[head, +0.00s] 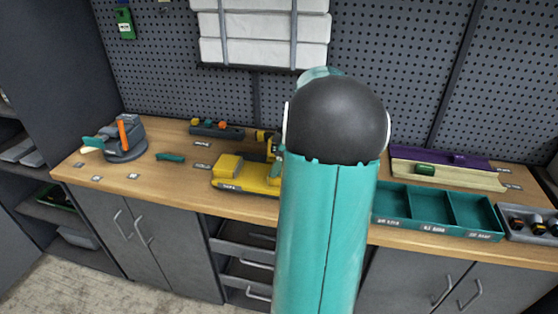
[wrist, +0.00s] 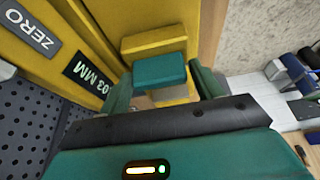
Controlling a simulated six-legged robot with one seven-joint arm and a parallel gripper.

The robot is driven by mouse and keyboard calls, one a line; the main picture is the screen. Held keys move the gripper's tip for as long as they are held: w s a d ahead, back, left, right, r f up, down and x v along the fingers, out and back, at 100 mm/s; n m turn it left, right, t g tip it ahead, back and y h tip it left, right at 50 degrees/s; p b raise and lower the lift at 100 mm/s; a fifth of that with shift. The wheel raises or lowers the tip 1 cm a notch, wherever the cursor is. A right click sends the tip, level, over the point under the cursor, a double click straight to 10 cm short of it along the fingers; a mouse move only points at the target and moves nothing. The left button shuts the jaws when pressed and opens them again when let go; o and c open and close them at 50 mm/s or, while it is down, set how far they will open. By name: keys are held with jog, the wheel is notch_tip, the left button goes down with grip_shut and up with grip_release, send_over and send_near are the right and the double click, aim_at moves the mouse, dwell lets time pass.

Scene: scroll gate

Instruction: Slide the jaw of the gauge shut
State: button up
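The gauge is a yellow body (head: 245,175) on the bench in the head view, partly hidden behind my arm. In the wrist view its yellow beam (wrist: 90,25) fills the upper left, with labels reading ZERO and what looks like 203 MM. A yellow block (wrist: 155,40), apparently the jaw, carries a teal block (wrist: 160,71) on its near side. My gripper (wrist: 160,78) has its two dark teal fingers apart, one on each side of the teal block. Narrow gaps seem to show; contact is not clear. In the head view my gripper is hidden behind my arm.
A teal compartment tray (head: 437,209) stands right of my arm. Behind it is a beige and purple rail (head: 450,176) with a green block. A grey rotary device (head: 124,142) stands at the left. The pegboard (head: 400,60) closes the back.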

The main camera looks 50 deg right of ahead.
jog(key=c, duration=1.1)
jog(key=shift+o, duration=0.3)
jog(key=w+a, duration=0.1)
jog(key=w, duration=0.2)
jog(key=w+a, duration=0.1)
jog(key=w, duration=0.2)
jog(key=w+a, duration=0.2)
jog(key=w, duration=0.1)
jog(key=shift+w+r, duration=0.1)
jog(key=shift+w, duration=0.25)
jog(key=shift+a, duration=0.1)
jog(key=o, duration=1.4)
jog(key=shift+w, duration=0.2)
jog(key=shift+s, duration=0.25)
jog(key=shift+v, duration=6.9)
jog(key=shift+s, duration=0.1)
